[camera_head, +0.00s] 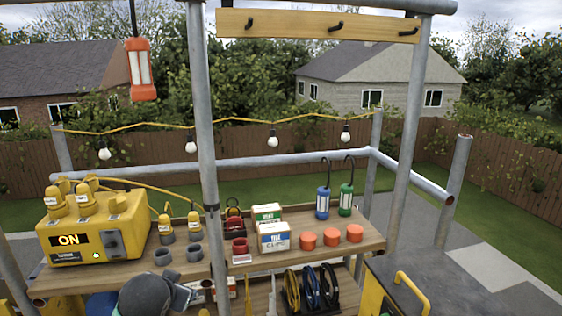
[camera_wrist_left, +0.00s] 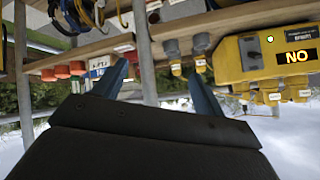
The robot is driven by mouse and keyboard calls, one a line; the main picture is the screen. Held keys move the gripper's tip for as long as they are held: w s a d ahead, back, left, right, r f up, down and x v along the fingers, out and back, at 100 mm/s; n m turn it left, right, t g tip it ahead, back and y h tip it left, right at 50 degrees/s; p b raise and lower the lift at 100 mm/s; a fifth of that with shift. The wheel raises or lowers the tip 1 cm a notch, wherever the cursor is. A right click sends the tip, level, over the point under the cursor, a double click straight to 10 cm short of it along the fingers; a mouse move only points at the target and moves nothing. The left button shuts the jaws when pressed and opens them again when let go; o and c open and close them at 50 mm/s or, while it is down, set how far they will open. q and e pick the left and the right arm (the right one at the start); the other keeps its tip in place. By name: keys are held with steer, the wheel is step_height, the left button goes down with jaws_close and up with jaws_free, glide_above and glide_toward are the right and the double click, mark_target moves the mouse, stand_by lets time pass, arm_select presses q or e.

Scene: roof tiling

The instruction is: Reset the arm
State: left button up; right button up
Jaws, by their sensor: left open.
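My left arm rises from the bottom edge in the head view, where its dark wrist and gripper (camera_head: 180,296) are partly cut off, just in front of the wooden shelf (camera_head: 283,258). In the left wrist view, which is upside down, the left gripper's two blue fingers (camera_wrist_left: 159,78) are spread apart. Nothing shows between them but the shelf edge and a metal post behind. My right gripper is in neither view.
A yellow power box (camera_head: 95,228) marked ON stands on the left shelf. A metal post (camera_head: 203,130) rises close beside the gripper. Cable coils (camera_head: 311,288) hang below.

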arm_select(q)
steer(key=s+d+f+g+h, duration=0.1)
steer(key=s+d+f+g, duration=0.1)
steer(key=s+f, duration=0.7)
steer(key=s+d+f+g, duration=0.3)
steer(key=s+d+f, duration=0.2)
steer(key=s+f, duration=0.5)
steer(key=s+d+f+n+g+h, duration=0.1)
steer(key=s+d+f+g, duration=0.2)
steer(key=s+f, duration=0.7)
steer(key=s, duration=0.4)
steer(key=shift+d+h, duration=0.25)
steer(key=shift+h, duration=0.05)
steer(key=shift+s, duration=0.1)
